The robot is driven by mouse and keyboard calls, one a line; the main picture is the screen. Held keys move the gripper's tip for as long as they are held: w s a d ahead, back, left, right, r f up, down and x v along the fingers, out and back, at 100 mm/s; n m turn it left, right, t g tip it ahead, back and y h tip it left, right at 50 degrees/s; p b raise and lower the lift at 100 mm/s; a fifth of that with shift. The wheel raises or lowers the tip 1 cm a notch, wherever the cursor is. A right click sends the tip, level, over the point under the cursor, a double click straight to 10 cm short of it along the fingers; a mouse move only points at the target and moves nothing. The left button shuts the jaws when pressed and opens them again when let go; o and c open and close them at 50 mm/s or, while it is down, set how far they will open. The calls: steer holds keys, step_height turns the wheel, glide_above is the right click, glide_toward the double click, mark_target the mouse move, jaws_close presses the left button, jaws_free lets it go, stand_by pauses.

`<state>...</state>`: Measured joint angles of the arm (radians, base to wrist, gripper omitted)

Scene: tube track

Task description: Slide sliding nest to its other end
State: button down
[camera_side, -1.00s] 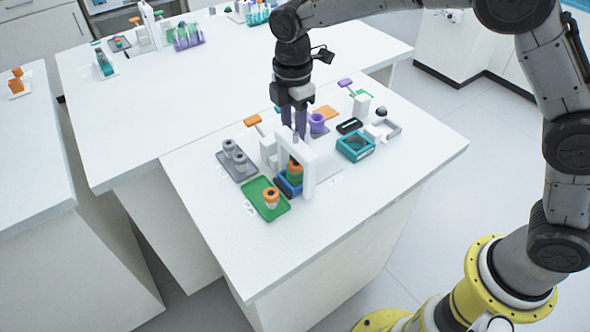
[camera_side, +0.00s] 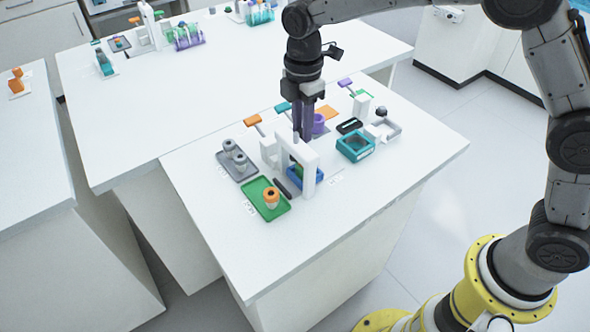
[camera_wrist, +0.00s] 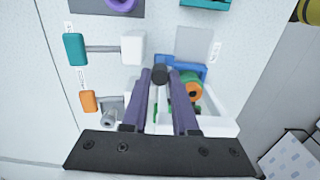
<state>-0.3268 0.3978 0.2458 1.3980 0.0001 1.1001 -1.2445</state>
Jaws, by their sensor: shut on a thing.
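The sliding nest (camera_side: 293,178) is blue and sits under the white arch (camera_side: 312,160), partly hidden by its posts. It holds a tube with an orange ring-shaped top (camera_wrist: 194,91) and green below. A dark track strip (camera_side: 283,187) lies bare to the left of the nest. My gripper (camera_side: 302,138) points down behind the arch. In the wrist view its two purple fingers are closed on a dark round knob (camera_wrist: 160,75) beside the blue nest (camera_wrist: 206,69). The knob's join to the nest is hidden.
A green tray (camera_side: 262,208) with an orange-topped tube and a grey tray (camera_side: 243,176) with grey tubes stand left. A teal open box (camera_side: 356,147) and a purple ring (camera_side: 318,123) stand right and behind. The table's front is clear.

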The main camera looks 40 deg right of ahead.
steer(key=shift+d, duration=2.45)
steer(key=c, duration=0.9)
jaws_free()
steer(key=shift+c, duration=0.2)
steer(key=shift+r, duration=0.1)
steer(key=shift+r, duration=2.4)
